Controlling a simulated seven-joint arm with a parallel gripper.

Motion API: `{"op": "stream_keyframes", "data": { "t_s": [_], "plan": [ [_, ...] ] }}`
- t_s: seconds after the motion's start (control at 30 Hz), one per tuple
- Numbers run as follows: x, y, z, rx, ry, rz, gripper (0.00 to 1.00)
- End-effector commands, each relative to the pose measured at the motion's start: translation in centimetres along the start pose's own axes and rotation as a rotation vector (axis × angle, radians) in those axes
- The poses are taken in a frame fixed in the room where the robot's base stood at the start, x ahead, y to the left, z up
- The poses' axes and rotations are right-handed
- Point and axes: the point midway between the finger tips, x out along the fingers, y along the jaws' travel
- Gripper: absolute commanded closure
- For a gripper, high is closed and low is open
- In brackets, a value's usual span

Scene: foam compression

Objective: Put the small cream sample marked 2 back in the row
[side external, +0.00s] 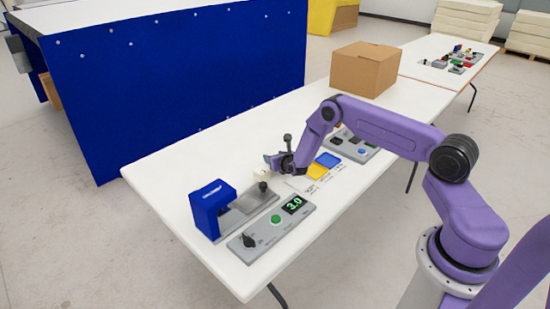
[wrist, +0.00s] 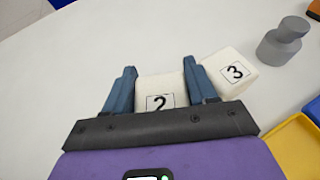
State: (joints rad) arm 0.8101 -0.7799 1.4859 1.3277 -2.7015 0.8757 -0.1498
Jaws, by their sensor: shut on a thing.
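The small cream sample marked 2 (wrist: 160,92) is between the two blue-grey fingers of my gripper (wrist: 160,82) in the wrist view. The fingers are shut on it. A cream sample marked 3 (wrist: 232,70) stands just to the right of the right finger, tilted in the picture. In the side view my gripper (side external: 273,162) is low over the white table, with a cream block (side external: 262,172) showing beside it. Its number cannot be read there. Whether the held sample touches the table is not clear.
A grey knobbed weight (wrist: 283,42) stands beyond sample 3. A blue press (side external: 211,208) and a control panel (side external: 272,229) reading 3.0 are at the near end. Yellow (side external: 317,171) and blue (side external: 328,159) trays lie behind my gripper. A cardboard box (side external: 364,69) stands farther back.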

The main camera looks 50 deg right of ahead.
Motion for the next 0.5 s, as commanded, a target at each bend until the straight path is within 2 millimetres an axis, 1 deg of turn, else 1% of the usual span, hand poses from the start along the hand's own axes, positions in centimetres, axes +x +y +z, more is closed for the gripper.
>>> {"op": "stream_keyframes", "data": {
  "t_s": [0.2,0.5],
  "plan": [
    [0.0,0.0,0.01,0.0,0.0,0.0,0.72],
    [0.27,-0.02,-0.75,0.0,0.001,-0.001,0.72]
  ]
}}
